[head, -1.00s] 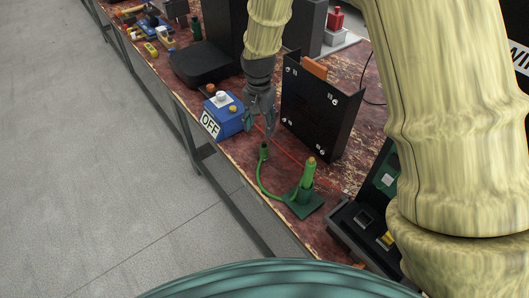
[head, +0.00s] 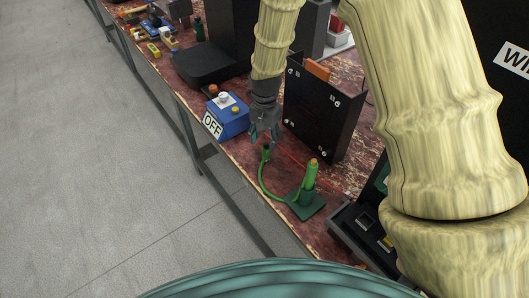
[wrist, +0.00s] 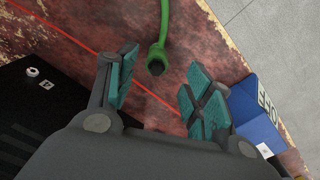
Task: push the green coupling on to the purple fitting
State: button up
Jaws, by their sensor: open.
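The green coupling (head: 266,153) is the dark-mouthed end of a green hose, standing up near the bench's front edge. In the wrist view the coupling (wrist: 157,60) shows its round dark opening between the two fingers, slightly beyond their tips. My gripper (head: 264,136) points down just above the coupling in the head view. In the wrist view my gripper (wrist: 162,88) has its teal finger pads wide apart with nothing held. I see no purple fitting in either view.
The hose runs to a green post (head: 310,175) on a green base plate (head: 305,205). A blue OFF box (head: 228,118) stands left of my gripper, a black panel (head: 322,112) right. A black open case (head: 350,232) is at lower right. A red line crosses the bench.

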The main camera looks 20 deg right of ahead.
aim_at(267, 147)
jog(key=shift+f, duration=0.15)
jog(key=shift+s+d+f+p, duration=0.15)
jog(key=shift+f+p, duration=0.2)
jog(key=shift+f, duration=0.95)
jog(key=shift+s+d+f+p, duration=0.1)
jog(key=shift+f+p, duration=0.25)
jog(key=shift+f, duration=0.9)
jog(key=c, duration=1)
